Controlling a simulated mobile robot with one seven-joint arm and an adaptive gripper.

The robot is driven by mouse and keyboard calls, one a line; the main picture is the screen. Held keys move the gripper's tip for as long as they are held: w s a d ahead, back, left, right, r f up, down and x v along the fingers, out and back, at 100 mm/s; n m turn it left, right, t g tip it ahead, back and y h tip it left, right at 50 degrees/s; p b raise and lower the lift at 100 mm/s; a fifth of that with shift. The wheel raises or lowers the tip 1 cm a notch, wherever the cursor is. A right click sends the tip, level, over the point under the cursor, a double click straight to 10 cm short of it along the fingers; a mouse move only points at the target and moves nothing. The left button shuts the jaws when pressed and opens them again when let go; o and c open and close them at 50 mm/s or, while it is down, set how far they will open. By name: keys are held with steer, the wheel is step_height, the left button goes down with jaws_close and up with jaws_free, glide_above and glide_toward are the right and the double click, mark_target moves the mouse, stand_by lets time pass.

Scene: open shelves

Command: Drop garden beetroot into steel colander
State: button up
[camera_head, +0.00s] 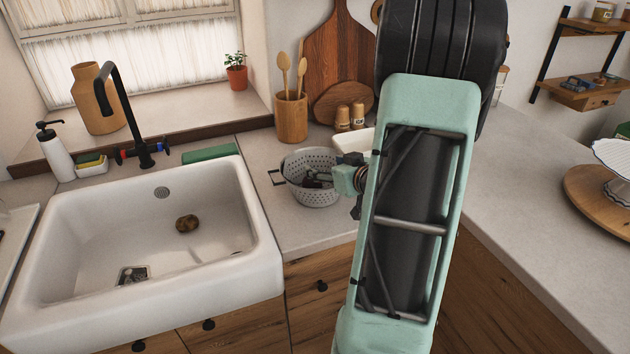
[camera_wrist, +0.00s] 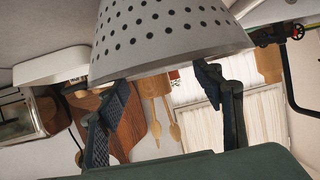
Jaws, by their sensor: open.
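The steel colander (camera_head: 318,195) is a light grey perforated bowl on the counter right of the sink. In the wrist view its perforated side (camera_wrist: 165,38) fills the top, seen upside down. My gripper (camera_head: 318,180) is at the colander's right side, with its dark fingers reaching over the bowl. In the wrist view the fingers of my gripper (camera_wrist: 162,82) are spread near the rim, with nothing visible between them. Small dark shapes show in the colander; I cannot tell finger from contents. I cannot make out a beetroot for sure. A brown lump (camera_head: 187,222) lies in the sink.
The white sink (camera_head: 90,215) with a black faucet (camera_head: 125,110) is at the left. A wooden utensil pot (camera_head: 291,118), two shakers (camera_head: 350,116) and cutting boards (camera_head: 338,50) stand behind the colander. The counter at the right (camera_head: 530,190) has clear room.

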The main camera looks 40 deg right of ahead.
steer(key=v, duration=1.2)
steer(key=shift+f, duration=0.1)
